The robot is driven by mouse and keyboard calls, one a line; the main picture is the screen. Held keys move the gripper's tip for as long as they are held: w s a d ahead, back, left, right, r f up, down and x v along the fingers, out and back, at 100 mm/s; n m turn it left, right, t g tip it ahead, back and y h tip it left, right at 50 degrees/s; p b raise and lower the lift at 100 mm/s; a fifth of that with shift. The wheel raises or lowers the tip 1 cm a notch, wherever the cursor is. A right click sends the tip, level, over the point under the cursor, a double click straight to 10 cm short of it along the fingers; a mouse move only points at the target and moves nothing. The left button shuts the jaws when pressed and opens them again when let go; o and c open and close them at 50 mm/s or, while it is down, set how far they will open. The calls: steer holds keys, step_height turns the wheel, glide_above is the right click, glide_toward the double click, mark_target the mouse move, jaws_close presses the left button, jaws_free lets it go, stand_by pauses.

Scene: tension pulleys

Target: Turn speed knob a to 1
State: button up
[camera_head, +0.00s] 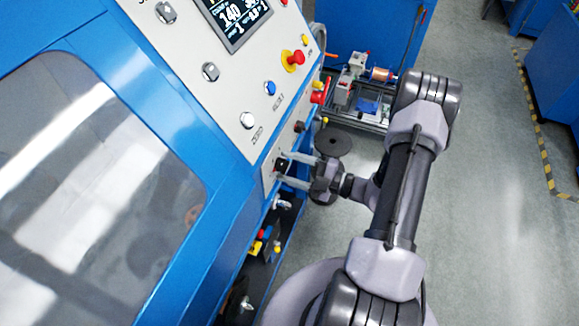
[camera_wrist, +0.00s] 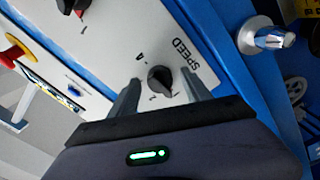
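My gripper (camera_wrist: 160,92) is open, one finger on each side of the knob with visible gaps. In the head view my gripper (camera_head: 280,167) reaches the lower edge of the blue machine's panel, its fingers pointing at a dark knob (camera_head: 282,164).
The sloped panel (camera_head: 225,108) carries a red emergency button (camera_head: 293,58), a blue button (camera_head: 270,88), a white button (camera_head: 247,120) and a screen (camera_head: 236,18). A metal knob (camera_wrist: 268,38) protrudes right of the speed knob in the wrist view. Floor is open at right.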

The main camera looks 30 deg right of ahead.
steer(key=p+v, duration=0.2)
steer(key=v, duration=1.5)
steer(key=shift+s+d, duration=0.15)
steer(key=w+a+r+n+g+h+b, duration=0.1)
steer(key=w+a+r+n+g, duration=0.1)
steer(key=a+r+n+g, duration=0.75)
steer(key=w+a+r+n+g+h+b, duration=0.1)
steer(key=w+a+r+n+g+b, duration=0.15)
steer(key=a+n, duration=0.75)
steer(key=s+a+r+n+t+h+b, duration=0.1)
steer(key=s+a+r+n+h, duration=0.2)
steer(key=n, duration=1.1)
steer(key=s+a+r+n+t+h+b, duration=0.1)
steer(key=s+a+r+n+h, duration=0.3)
steer(key=n, duration=1)
steer(key=shift+s+a+r+t, duration=0.35)
steer(key=shift+s+r+t, duration=0.1)
steer(key=shift+r+t, duration=0.35)
